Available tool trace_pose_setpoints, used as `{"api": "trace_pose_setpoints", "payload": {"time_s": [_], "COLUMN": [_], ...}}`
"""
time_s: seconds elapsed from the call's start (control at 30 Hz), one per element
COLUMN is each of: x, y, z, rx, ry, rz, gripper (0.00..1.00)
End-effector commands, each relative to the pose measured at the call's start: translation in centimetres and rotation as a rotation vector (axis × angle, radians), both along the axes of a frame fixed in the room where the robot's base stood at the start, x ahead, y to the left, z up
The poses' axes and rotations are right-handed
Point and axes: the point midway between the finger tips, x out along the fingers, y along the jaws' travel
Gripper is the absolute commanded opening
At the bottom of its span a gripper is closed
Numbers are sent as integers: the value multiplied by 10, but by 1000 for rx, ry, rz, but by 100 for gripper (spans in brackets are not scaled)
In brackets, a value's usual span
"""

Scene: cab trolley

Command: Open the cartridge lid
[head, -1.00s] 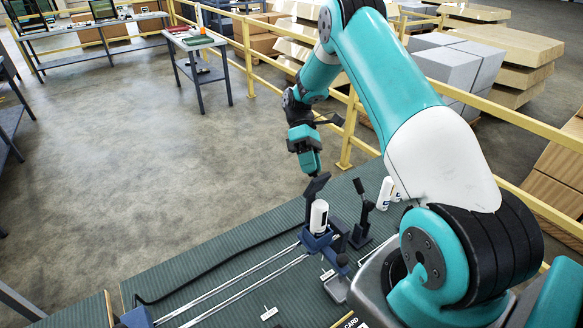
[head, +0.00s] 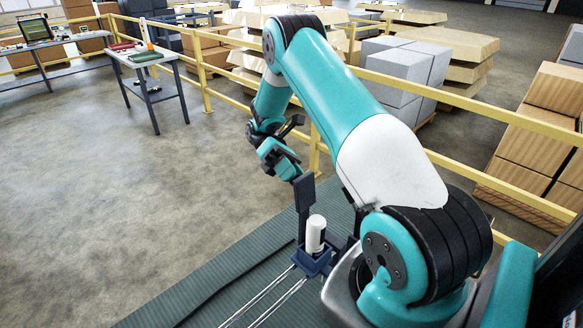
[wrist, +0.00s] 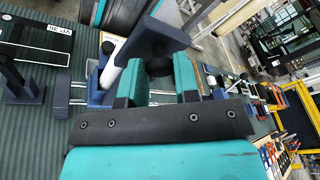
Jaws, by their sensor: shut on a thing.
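The dark cartridge lid (head: 305,208) stands nearly upright at the blue cartridge holder (head: 312,262) in the head view. A white cartridge (head: 316,234) stands upright in the holder, uncovered from above. My gripper (head: 291,172) is at the top of the raised lid. In the wrist view, my gripper's teal fingers (wrist: 160,74) are closed around a dark round knob (wrist: 158,52) on the lid (wrist: 165,32). Part of the knob is hidden between the fingers.
Two metal rails (head: 264,302) run from the holder along the green ribbed bench top (head: 190,300). A yellow railing (head: 207,75) stands behind the bench, with stacked grey boxes (head: 395,80) beyond it. Open floor (head: 90,220) lies left of the bench.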

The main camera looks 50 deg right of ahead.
Motion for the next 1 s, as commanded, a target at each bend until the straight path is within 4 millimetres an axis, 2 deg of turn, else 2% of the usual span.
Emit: {"api": "trace_pose_setpoints", "payload": {"time_s": [0.67, 0.7, 0.8, 1.0], "x": [5, 5, 5, 5], "y": [2, 2, 2, 1], "z": [-7, -7, -6, -5], "rx": [-2, -1, -1, 0], "ry": [60, 61, 61, 64], "rz": [3, 2, 1, 1], "gripper": [0, 31, 54, 55]}}
